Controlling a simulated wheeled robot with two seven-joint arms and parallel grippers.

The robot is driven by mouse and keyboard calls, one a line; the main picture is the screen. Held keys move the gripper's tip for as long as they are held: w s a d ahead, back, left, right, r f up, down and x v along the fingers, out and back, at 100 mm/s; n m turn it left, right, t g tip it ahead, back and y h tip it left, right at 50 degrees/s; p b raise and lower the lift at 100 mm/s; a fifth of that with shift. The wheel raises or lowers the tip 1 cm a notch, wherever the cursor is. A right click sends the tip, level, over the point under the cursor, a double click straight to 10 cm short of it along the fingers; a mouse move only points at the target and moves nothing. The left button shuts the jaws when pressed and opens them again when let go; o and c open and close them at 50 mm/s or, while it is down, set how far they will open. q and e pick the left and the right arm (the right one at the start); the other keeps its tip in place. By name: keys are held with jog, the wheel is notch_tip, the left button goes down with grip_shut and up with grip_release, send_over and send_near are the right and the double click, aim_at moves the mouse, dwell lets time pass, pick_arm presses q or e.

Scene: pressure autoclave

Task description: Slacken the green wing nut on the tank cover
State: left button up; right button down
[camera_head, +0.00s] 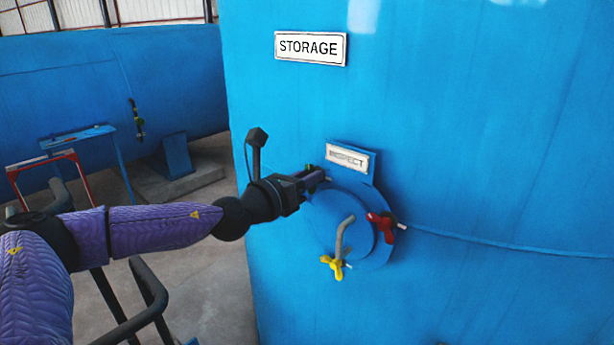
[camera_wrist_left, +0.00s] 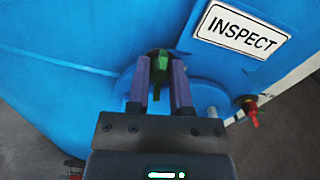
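The green wing nut (camera_wrist_left: 161,62) shows in the left wrist view between the tips of my left gripper (camera_wrist_left: 160,72). In the head view only a small green bit of it (camera_head: 310,167) shows at the upper left of the round blue tank cover (camera_head: 331,222); the rest is hidden behind my gripper. My left gripper (camera_head: 318,178) reaches in from the left. Its two purple fingers stand apart, one on each side of the nut; I cannot tell whether they touch it. My right gripper is not in view.
A red wing nut (camera_head: 381,222) sits at the cover's right and a yellow one (camera_head: 333,265) at its bottom. A bent grey handle (camera_head: 343,238) sticks out from the cover. An INSPECT plate (camera_head: 348,160) is just above. Open floor lies at left.

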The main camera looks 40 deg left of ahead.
pick_arm(q)
grip_shut()
jog(key=shift+n+b, duration=0.35)
jog(key=shift+n, duration=0.35)
jog(key=o, duration=0.7)
grip_release()
jog(key=s+b, duration=0.2)
jog(key=s, duration=0.1)
jog(key=s+b, duration=0.3)
jog(key=s+a+b, duration=0.1)
jog(key=s+b, duration=0.1)
jog(key=s, duration=0.2)
